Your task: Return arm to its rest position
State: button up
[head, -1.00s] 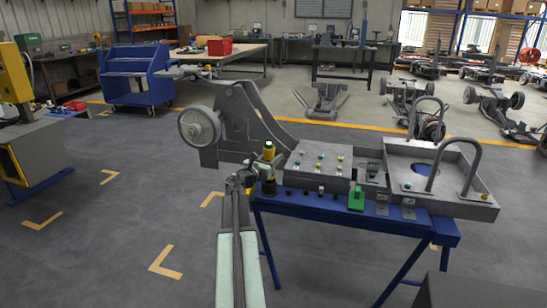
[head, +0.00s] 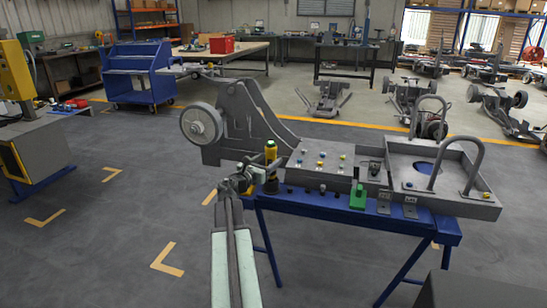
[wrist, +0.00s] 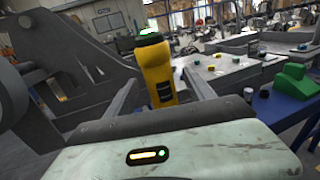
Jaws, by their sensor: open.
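My arm reaches forward from the bottom of the head view. My gripper (head: 247,179) is at its far end, near the left end of a blue bench. A yellow and black device with a green top (head: 270,162) stands upright at that end of the bench, just beyond my gripper. In the wrist view my gripper (wrist: 160,88) is open, with one finger on each side in the picture. The yellow device (wrist: 155,75) shows between and beyond the fingers. Whether they touch it cannot be told.
The blue bench (head: 312,202) carries a grey chassis (head: 320,163) with a wheel (head: 201,126) at left and upright hoops at right. A green block (head: 358,196) sits on its front edge. A blue cart (head: 140,75) stands behind. The floor left of my arm is clear.

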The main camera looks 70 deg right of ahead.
jog(key=v, duration=0.3)
